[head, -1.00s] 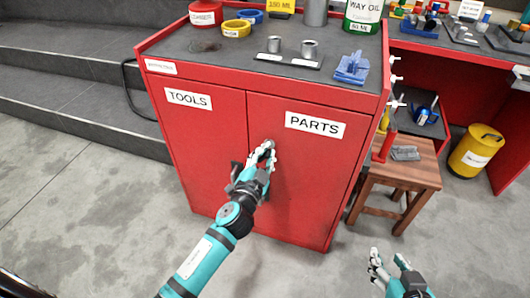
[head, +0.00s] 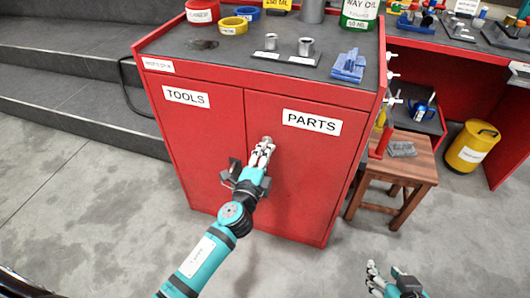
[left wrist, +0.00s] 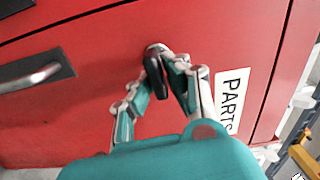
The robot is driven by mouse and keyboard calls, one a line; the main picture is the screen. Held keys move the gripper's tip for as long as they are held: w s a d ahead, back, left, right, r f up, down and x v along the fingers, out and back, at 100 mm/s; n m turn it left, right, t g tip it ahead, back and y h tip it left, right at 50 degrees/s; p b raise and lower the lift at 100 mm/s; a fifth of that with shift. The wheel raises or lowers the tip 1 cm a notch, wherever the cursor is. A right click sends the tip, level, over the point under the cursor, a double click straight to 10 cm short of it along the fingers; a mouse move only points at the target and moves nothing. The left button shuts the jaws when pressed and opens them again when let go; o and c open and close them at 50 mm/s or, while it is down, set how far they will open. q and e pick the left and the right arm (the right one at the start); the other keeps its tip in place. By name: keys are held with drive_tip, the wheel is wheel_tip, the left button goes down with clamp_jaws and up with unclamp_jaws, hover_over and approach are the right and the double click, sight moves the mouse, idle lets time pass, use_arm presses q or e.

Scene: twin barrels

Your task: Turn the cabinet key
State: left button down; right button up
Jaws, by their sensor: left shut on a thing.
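My left gripper (head: 264,150) reaches the red cabinet (head: 205,150) at the right door, just below the PARTS label (head: 311,122). In the left wrist view, the dark head of the key (left wrist: 154,75) is between its fingertips. The fingers (left wrist: 158,66) are shut on the key, which sits at a round silver lock in the door. The far fingertip covers part of the lock. Both doors look closed. My right gripper (head: 373,274) is open and empty at the bottom of the head view, away from the cabinet.
A silver handle on a black plate (left wrist: 35,77) is beside the lock in the left wrist view. Cylinders, tape rolls and a blue fixture (head: 349,66) stand on the cabinet top. A wooden stool (head: 405,180) and a yellow bin (head: 472,147) are to the right.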

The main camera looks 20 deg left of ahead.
use_arm(q)
drive_tip(key=shift+f+m, duration=0.1)
drive_tip(key=shift+m, duration=0.5)
drive_tip(key=c, duration=1.4)
unclamp_jaws()
drive_tip(key=shift+o, duration=0.2)
drive_tip(key=shift+s, duration=0.15)
drive_tip(key=s, duration=1.1)
drive_tip(key=shift+s+a, duration=0.15)
drive_tip(key=shift+s, duration=0.25)
